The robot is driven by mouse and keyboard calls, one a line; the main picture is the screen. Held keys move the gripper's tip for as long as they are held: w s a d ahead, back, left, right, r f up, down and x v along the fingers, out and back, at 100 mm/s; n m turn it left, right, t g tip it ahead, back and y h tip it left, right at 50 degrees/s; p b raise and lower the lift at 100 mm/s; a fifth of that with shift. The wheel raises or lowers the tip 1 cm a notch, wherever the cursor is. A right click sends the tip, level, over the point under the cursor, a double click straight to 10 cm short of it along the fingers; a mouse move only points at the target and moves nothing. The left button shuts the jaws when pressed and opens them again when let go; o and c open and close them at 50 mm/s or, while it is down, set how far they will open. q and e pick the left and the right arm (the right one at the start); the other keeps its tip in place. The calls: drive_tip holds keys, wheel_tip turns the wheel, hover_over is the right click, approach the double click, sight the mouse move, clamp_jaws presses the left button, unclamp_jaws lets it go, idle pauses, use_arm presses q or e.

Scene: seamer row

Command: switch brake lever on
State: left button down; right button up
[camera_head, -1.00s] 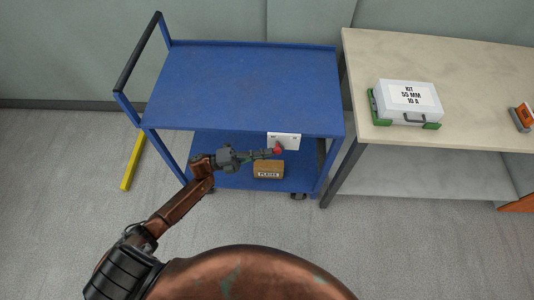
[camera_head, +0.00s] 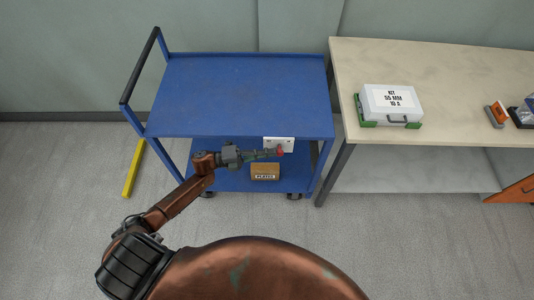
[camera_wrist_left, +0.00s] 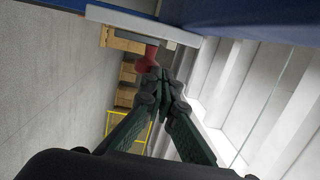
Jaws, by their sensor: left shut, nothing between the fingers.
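The brake lever shows as a red knob (camera_head: 281,152) below a white plate (camera_head: 271,141) on the front side of the blue cart (camera_head: 235,95). My left gripper (camera_head: 274,154) is shut and empty, its tips at the knob's left side. In the left wrist view the red knob (camera_wrist_left: 147,60) hangs on a stem under the pale plate (camera_wrist_left: 165,30). The closed fingertips (camera_wrist_left: 160,76) are right beside the knob and look to touch it; exact contact is hard to tell. My right gripper is not in view.
A cardboard box (camera_head: 265,171) sits on the cart's lower shelf, below the gripper. A beige table (camera_head: 440,75) with a white and green kit case (camera_head: 391,104) stands at the right. A yellow bar (camera_head: 133,168) lies on the floor at the left. The cart's top is clear.

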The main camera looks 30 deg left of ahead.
use_arm(q)
drive_tip(key=shift+w+d+r, duration=0.2)
drive_tip(key=shift+w+d, duration=0.1)
drive_tip(key=shift+d, duration=0.35)
drive_tip(key=shift+w+d+r, duration=0.2)
drive_tip(key=shift+w+d, duration=0.1)
drive_tip(key=shift+d, duration=0.35)
drive_tip(key=shift+d, duration=0.1)
approach(278, 152)
drive_tip(key=shift+s+a+r, duration=0.25)
drive_tip(key=shift+s+a, duration=0.15)
drive_tip(key=shift+s, duration=0.05)
drive_tip(key=shift+s+a+r, duration=0.25)
drive_tip(key=shift+s+a, duration=0.15)
drive_tip(key=shift+s, duration=0.1)
